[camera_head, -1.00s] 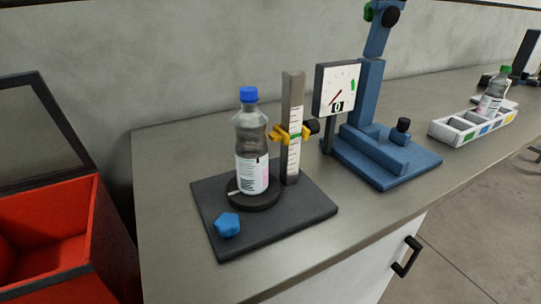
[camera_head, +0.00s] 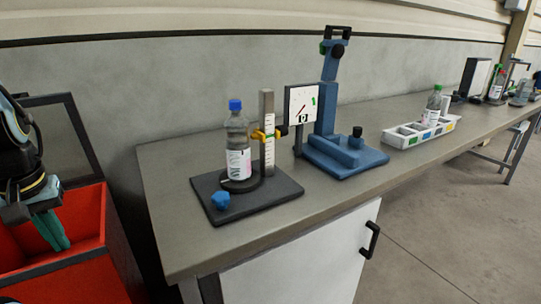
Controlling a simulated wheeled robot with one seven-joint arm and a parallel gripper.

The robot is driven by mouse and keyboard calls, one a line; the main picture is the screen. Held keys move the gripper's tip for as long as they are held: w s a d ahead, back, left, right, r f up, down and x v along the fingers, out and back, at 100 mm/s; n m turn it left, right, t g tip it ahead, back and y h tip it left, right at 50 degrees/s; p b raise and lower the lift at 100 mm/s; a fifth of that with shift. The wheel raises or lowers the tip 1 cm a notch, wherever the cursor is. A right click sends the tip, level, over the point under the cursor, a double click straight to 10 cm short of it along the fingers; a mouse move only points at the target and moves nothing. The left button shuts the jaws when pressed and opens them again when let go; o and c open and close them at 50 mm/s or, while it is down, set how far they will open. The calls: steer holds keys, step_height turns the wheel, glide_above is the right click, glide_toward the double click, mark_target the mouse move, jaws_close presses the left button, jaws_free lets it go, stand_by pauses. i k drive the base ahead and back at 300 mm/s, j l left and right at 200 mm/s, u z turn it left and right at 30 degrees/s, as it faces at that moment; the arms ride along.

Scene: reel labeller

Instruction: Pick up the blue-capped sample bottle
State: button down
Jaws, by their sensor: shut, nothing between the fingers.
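The blue-capped sample bottle (camera_head: 238,142) stands upright on the round black disc (camera_head: 240,184) of a dark stand. It is clear, with a white label. The stand's dark base (camera_head: 262,200) lies on the bench's left part and carries an upright scale post (camera_head: 267,140) with a yellow clamp close to the bottle's right side. My gripper (camera_head: 58,243) is at the left edge, pointing down over the red bin, well left of the bottle and apart from it. Its teal fingers are together and hold nothing.
A red bin (camera_head: 75,285) with a raised dark lid (camera_head: 65,140) stands left of the bench (camera_head: 175,240). A blue knob (camera_head: 221,201) sits at the stand's front. Right are a blue press-like device (camera_head: 345,155), a dial panel (camera_head: 301,104) and a white tray (camera_head: 404,135) with a green-capped bottle (camera_head: 432,108).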

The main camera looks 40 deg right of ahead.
mark_target(238, 142)
steer(key=l+z, duration=0.3)
steer(key=z, duration=0.2)
steer(key=i+l+z, duration=0.15)
steer(key=z, duration=0.3)
steer(key=k+u, duration=0.35)
steer(key=k+j+u, duration=0.1)
steer(key=k+u, duration=0.2)
steer(key=k+l+u, duration=0.15)
steer(key=u, duration=0.3)
steer(key=k+l+u, duration=0.2)
steer(key=u, duration=0.25)
steer(key=k+l+u, duration=0.25)
steer(key=u, duration=0.25)
steer(key=k, duration=0.1)
